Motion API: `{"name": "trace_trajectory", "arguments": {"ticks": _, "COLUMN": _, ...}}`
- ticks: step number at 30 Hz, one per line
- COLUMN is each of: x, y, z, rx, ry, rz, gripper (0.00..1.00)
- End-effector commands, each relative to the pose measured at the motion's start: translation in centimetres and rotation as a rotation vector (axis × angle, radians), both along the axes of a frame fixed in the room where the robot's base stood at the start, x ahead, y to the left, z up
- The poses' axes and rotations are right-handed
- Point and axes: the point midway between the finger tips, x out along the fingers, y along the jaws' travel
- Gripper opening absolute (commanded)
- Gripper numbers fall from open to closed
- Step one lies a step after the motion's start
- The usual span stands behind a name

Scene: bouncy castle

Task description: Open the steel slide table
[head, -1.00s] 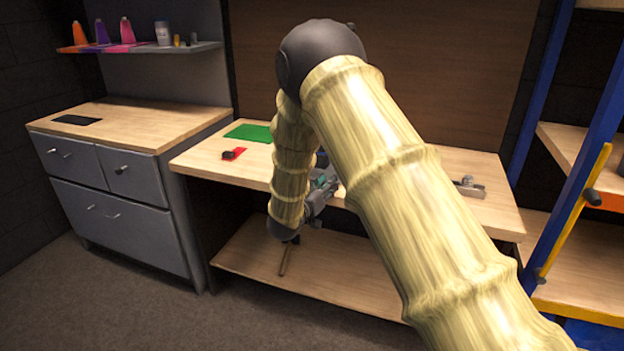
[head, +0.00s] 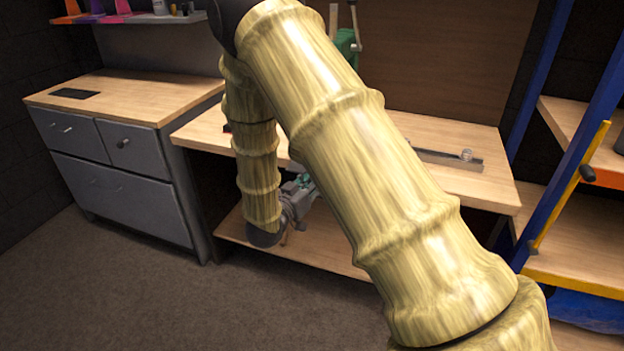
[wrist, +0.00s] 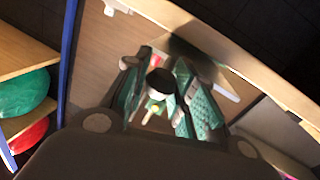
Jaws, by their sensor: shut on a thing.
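My gripper (head: 298,195) is at the front edge of the wooden workbench (head: 205,130), partly hidden by my arm. In the wrist view its teal-padded fingers (wrist: 160,100) are closed around a dark round knob (wrist: 160,80) with a pale end. I cannot tell for sure which part this knob belongs to. A steel rail-like piece (head: 440,158) with a small round part lies on the right of the bench top; it may belong to the steel slide table. A green machine with levers (head: 346,42) stands at the back, mostly hidden behind my arm.
A grey drawer cabinet (head: 120,195) stands to the left. A blue-framed shelf rack (head: 570,130) with a yellow bar (head: 570,190) stands to the right. A lower wooden shelf (head: 320,250) runs under the bench. The floor in front is clear.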

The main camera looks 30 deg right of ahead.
Motion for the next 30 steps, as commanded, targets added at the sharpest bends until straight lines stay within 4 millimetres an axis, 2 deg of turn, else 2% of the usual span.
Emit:
{"name": "trace_trajectory", "arguments": {"ticks": 5, "x": 0.1, "y": 0.0, "z": 0.1, "rx": 0.000, "ry": -0.001, "rz": 0.000, "gripper": 0.00}}
{"name": "trace_trajectory", "arguments": {"ticks": 6, "x": 0.1, "y": 0.0, "z": 0.1, "rx": 0.000, "ry": -0.001, "rz": 0.000, "gripper": 0.31}}
{"name": "trace_trajectory", "arguments": {"ticks": 9, "x": 0.1, "y": 0.0, "z": 0.1, "rx": 0.000, "ry": -0.001, "rz": 0.000, "gripper": 0.49}}
{"name": "trace_trajectory", "arguments": {"ticks": 22, "x": -0.2, "y": 0.6, "z": 0.0, "rx": -0.001, "ry": 0.000, "rz": 0.001, "gripper": 0.49}}
{"name": "trace_trajectory", "arguments": {"ticks": 26, "x": -1.0, "y": 2.0, "z": 0.1, "rx": -0.001, "ry": -0.001, "rz": 0.002, "gripper": 0.49}}
{"name": "trace_trajectory", "arguments": {"ticks": 30, "x": -2.3, "y": 4.2, "z": 0.0, "rx": 0.000, "ry": 0.000, "rz": 0.003, "gripper": 0.49}}
